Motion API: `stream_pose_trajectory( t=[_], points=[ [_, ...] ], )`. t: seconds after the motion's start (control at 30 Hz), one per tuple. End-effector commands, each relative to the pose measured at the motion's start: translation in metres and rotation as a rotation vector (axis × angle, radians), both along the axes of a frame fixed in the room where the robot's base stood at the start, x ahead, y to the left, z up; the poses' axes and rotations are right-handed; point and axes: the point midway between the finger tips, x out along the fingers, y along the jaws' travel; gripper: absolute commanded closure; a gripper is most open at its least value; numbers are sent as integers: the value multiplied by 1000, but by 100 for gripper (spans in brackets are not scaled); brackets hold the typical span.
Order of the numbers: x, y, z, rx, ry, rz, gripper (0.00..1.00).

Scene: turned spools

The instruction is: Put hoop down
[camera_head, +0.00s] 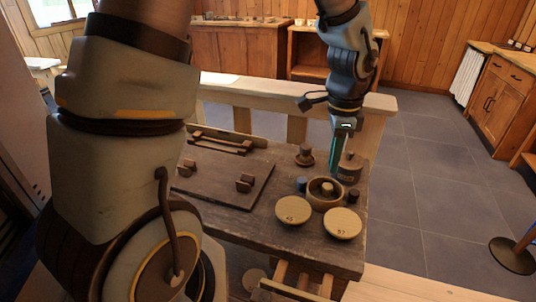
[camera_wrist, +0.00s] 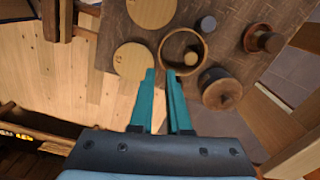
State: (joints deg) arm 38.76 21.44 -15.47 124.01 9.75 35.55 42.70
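The hoop (camera_head: 325,204), a wide wooden ring, lies on the dark table around a small pale-topped peg (camera_head: 326,188). The wrist view shows the hoop (camera_wrist: 164,47) just beyond my fingertips, with the peg (camera_wrist: 191,58) inside it, off centre. My gripper (camera_head: 336,168) points down with teal fingers above the table, near the hoop's far side in the head view. In the wrist view the fingers (camera_wrist: 160,74) stand apart with nothing seen between them. The right fingertip overlaps the hoop's edge in the picture; I cannot tell whether it touches.
Two pale numbered discs (camera_head: 293,210) (camera_head: 342,223) lie in front of the hoop. A dark lidded pot (camera_head: 349,170), a spool (camera_head: 305,156) and small dark cylinders (camera_head: 302,184) (camera_head: 353,196) stand close around. A dark board with handles (camera_head: 222,176) covers the table's left.

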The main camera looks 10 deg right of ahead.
Motion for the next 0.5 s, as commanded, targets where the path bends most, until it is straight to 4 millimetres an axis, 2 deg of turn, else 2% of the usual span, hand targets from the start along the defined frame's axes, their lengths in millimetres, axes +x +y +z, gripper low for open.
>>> stream_pose_trajectory(
  t=[0.07, 0.17, 0.27, 0.33, 0.4, 0.5],
  points=[
    [3, 5, 1, -1, -2, 24, 85],
    [20, 34, 5, -5, -12, 180, 85],
    [45, 93, 13, -21, -32, 495, 85],
    [56, 143, 18, -39, -47, 765, 85],
    [60, 190, 23, -59, -60, 1027, 85],
    [56, 244, 27, -90, -74, 1350, 85]
  ],
)
